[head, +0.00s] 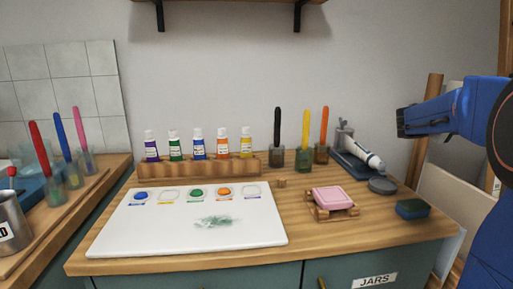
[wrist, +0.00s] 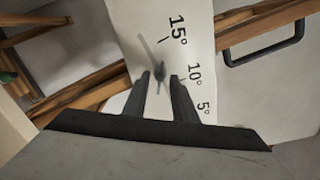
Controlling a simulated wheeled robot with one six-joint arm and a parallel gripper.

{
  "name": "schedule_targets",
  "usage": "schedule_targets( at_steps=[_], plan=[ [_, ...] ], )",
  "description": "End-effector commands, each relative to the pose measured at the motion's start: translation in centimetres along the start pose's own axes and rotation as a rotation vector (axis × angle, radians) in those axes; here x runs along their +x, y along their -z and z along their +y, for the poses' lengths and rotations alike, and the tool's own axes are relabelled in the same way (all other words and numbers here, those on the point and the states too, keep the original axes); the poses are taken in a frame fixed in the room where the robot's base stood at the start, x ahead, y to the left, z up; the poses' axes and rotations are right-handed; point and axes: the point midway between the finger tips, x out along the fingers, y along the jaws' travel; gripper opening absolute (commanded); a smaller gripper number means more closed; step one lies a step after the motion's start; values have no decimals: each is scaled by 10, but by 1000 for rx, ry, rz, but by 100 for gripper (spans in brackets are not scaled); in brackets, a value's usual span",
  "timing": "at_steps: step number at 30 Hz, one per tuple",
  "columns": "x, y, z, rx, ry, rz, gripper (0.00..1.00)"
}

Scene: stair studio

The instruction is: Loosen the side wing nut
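In the wrist view, a white plate (wrist: 199,24) carries the angle marks 15°, 10° and 5°. A small dark grey piece that looks like the wing nut (wrist: 159,70) sits on the plate to the left of the marks, with a thin grey bar slanting up and left from it. My gripper (wrist: 160,76) is open, its two dark fingers pointing at the plate. The nut shows in the gap between the fingertips; I cannot tell whether either finger touches it. The head view shows my blue arm at the right, but neither the fingertips nor the nut.
Wooden bars (wrist: 83,97) cross behind the plate, and a black handle (wrist: 265,44) is at upper right. In the head view, a worktop holds a white palette (head: 150,235), paint bottles, a pink block (head: 333,198) and a sponge (head: 412,209). A wooden post (head: 432,92) stands beside my arm.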

Motion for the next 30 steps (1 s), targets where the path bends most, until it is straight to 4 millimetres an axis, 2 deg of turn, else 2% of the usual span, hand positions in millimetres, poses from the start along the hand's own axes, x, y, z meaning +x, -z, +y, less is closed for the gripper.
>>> schedule_targets(
  at_steps=[16,30],
  plan=[
    [-43,0,0,0,0,-1,25],
    [-47,0,0,1,1,1,25]
  ],
)
